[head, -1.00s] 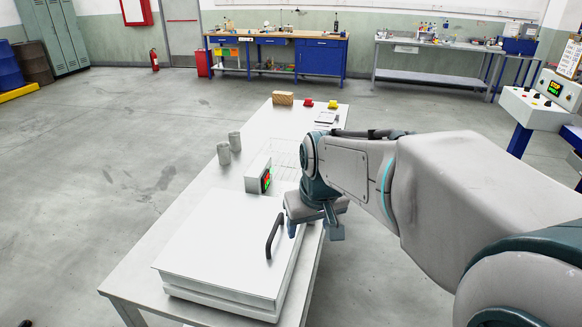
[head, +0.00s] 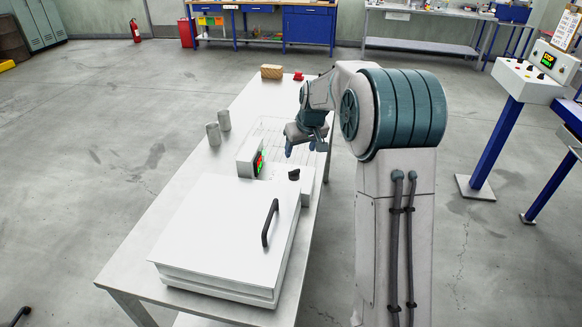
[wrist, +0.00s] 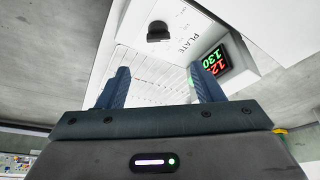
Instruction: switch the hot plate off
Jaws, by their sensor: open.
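The hot plate (head: 222,235) is a white box with a flat closed lid and a black bar handle (head: 270,222) on the white table. Its black knob (head: 294,175) sits on a low white panel at the far right corner, next to a display (head: 259,163) with red and green digits. In the wrist view the knob (wrist: 158,31) is at the top centre, near the word PLATE, and the display (wrist: 215,60) reads about 130 in green and a partly hidden red number. My gripper (head: 303,148) is open and empty, above the table just beyond the knob. Its fingers (wrist: 158,88) do not touch the knob.
Two grey cylinders (head: 218,128) stand at the table's left edge. A tan block (head: 272,72) and a red item (head: 298,76) are at the far end. A control stand (head: 525,80) is off to the right.

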